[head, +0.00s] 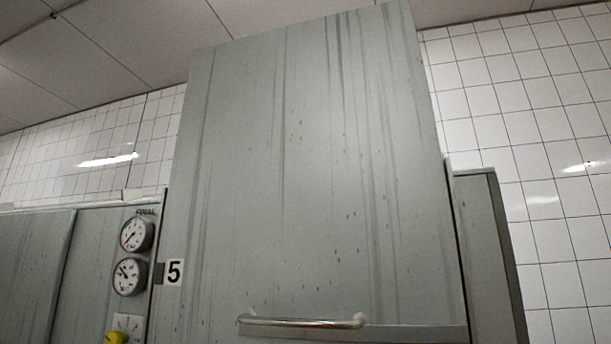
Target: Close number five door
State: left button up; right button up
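The number five door (315,170) is a large grey-green metal panel with dark streaks and specks. It fills the middle of the head view and rises well above the cabinet tops beside it, so it stands raised. A horizontal metal bar handle (302,321) runs along its lower part, near the bottom of the picture. A white label with a black 5 (174,272) is at its left. What lies below the door's lower part is out of view. Neither of my grippers is in view.
Two round gauges (130,276) sit on the panel left of the door, above a yellow knob (117,338). Another grey panel (35,275) is at far left. A grey cabinet side (483,260) stands at right. White tiled walls (560,130) are behind.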

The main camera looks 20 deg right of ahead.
aim_at(307, 201)
jog(key=z, duration=1)
jog(key=k, duration=1.4)
jog(key=u, duration=0.2)
jog(key=i, duration=1)
